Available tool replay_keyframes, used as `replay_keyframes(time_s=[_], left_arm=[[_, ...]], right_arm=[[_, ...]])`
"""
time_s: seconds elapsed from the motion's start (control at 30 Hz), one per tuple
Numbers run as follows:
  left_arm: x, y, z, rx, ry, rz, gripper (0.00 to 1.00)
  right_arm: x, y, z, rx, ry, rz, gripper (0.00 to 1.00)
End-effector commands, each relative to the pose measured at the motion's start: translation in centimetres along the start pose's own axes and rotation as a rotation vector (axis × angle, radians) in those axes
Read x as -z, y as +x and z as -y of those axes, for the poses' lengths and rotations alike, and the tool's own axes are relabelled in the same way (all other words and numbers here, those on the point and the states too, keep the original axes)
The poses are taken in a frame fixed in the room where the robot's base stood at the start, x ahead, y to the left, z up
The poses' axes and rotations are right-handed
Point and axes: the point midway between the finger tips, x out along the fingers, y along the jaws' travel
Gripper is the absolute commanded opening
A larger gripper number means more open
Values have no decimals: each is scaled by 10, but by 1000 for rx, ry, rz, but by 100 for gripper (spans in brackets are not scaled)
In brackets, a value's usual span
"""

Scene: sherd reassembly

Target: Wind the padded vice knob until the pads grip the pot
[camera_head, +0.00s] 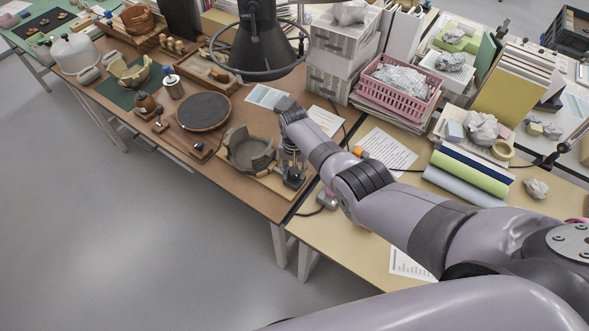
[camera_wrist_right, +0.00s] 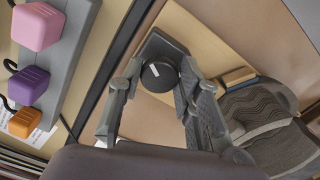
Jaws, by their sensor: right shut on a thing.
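The pot (camera_head: 248,150) is a dark grey-brown open vessel with an uneven rim, on a light board on the brown table. In the right wrist view a dark ribbed curved surface (camera_wrist_right: 268,125), seemingly the pot, fills the right side. The black round vice knob (camera_wrist_right: 158,76) has a white mark and sits in front of a dark block. My right gripper (camera_head: 293,172) points down beside the pot. In its wrist view its fingers (camera_wrist_right: 157,80) are on both sides of the knob, shut on it. Whether the pads touch the pot cannot be made out. My left gripper is not in view.
A round dark turntable (camera_head: 203,111) and a lamp (camera_head: 262,45) stand near the pot. A pink basket (camera_head: 400,88) and paper rolls (camera_head: 466,178) are to the right. A grey strip (camera_wrist_right: 60,45) with coloured blocks lies left of the gripper in the wrist view.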

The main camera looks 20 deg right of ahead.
Motion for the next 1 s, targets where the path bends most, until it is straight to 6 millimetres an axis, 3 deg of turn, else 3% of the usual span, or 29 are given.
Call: replay_keyframes(time_s=[0.4,1.0], left_arm=[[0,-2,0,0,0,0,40],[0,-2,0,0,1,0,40]], right_arm=[[2,-2,2,3,280,-3,4],[2,-1,2,3,363,-4,4]])
